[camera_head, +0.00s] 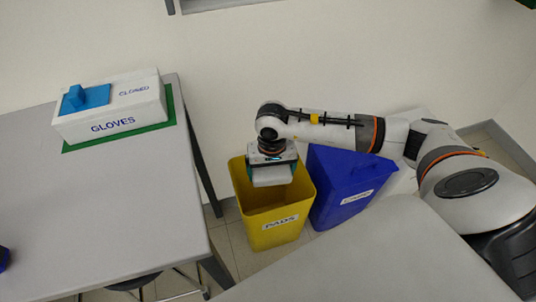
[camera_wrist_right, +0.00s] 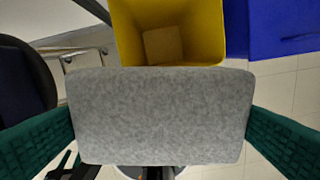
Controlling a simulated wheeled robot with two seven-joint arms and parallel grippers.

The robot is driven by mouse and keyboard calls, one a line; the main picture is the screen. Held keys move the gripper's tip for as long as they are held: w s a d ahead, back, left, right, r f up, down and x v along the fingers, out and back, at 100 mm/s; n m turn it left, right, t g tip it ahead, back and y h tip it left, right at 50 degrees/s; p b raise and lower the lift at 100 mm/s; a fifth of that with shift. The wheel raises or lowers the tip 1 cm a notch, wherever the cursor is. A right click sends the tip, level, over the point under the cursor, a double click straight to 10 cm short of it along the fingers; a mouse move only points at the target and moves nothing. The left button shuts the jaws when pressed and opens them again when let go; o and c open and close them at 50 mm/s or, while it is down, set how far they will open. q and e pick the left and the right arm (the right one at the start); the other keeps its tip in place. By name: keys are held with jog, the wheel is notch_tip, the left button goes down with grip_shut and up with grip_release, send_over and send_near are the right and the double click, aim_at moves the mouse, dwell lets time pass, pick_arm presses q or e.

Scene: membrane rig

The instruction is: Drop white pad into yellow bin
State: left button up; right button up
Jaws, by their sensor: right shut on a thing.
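The white pad (camera_head: 272,176) shows pale in the head view and grey and rounded at the corners in the right wrist view (camera_wrist_right: 160,115). My right gripper (camera_head: 272,164) is shut on it; the green finger pads press its left and right edges in the wrist view. The yellow bin (camera_head: 280,236), labelled PADS, stands on the floor. In the head view the pad hangs over the bin's open top. In the right wrist view the bin (camera_wrist_right: 207,30) lies beyond the pad's upper edge, and its visible inside looks empty. My left gripper is not in view.
A blue bin (camera_head: 345,190) stands right beside the yellow bin. A grey table (camera_head: 120,220) is at the left with a white GLOVES box (camera_head: 135,115) on a green mat (camera_head: 172,120). A grey surface (camera_head: 370,265) fills the lower right.

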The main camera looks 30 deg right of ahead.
pick_arm(q)
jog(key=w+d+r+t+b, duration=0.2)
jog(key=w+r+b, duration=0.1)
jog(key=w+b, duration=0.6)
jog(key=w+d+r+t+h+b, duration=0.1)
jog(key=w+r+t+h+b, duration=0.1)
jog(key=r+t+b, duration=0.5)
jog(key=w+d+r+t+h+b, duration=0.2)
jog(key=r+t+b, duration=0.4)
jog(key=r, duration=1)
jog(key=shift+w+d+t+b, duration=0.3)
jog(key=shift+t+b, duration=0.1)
jog(key=shift+b, duration=0.8)
pick_arm(e)
jog(key=w+d+f+m, duration=0.2)
jog(key=w+f, duration=0.1)
jog(key=f, duration=0.4)
jog(key=w+d+f+m, duration=0.2)
jog(key=w+d+f, duration=0.1)
jog(key=f, duration=0.5)
jog(key=w+d+f+m, duration=0.3)
jog(key=w+f, duration=0.1)
jog(key=f, duration=0.4)
jog(key=shift+f, duration=0.15)
jog(key=o, duration=0.6)
